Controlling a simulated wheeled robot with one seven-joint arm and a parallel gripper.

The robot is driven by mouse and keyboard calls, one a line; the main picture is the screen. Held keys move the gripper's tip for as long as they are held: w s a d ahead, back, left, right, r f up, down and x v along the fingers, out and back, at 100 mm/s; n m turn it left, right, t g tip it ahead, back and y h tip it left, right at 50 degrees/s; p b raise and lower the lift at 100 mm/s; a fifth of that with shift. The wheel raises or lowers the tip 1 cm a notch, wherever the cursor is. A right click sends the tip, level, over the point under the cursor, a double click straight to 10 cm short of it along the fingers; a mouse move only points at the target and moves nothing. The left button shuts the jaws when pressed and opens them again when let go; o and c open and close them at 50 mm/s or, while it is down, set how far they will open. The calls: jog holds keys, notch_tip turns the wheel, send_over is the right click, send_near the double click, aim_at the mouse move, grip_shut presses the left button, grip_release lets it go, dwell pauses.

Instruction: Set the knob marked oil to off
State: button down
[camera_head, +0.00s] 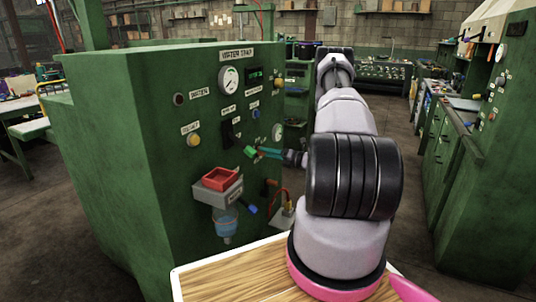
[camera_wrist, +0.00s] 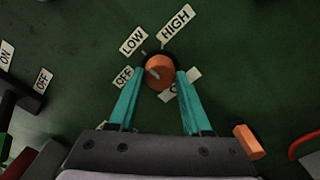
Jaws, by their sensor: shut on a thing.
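The orange knob (camera_wrist: 160,72) sits on the green panel, with a pale pointer mark on its left side aimed up-left, roughly between the OFF label (camera_wrist: 123,77) and the LOW label (camera_wrist: 133,40). The HIGH label (camera_wrist: 176,24) is at its upper right. A plate below right of the knob is partly covered by a finger; only an "O" can be made out. My gripper (camera_wrist: 158,78) has its teal fingers on either side of the knob, shut on it. In the head view my gripper (camera_head: 262,152) reaches the front of the green machine (camera_head: 110,150); the knob cannot be made out there.
Other controls surround the spot: a black switch (camera_head: 228,131), a yellow button (camera_head: 193,140) and gauges. In the wrist view an orange part (camera_wrist: 248,141) stands right of the fingers, and ON and OFF labels lie left.

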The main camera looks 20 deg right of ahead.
jog(key=shift+n, duration=5)
jog(key=shift+f, duration=0.1)
jog(key=shift+c, duration=1.7)
grip_release()
jog(key=v, duration=1.1)
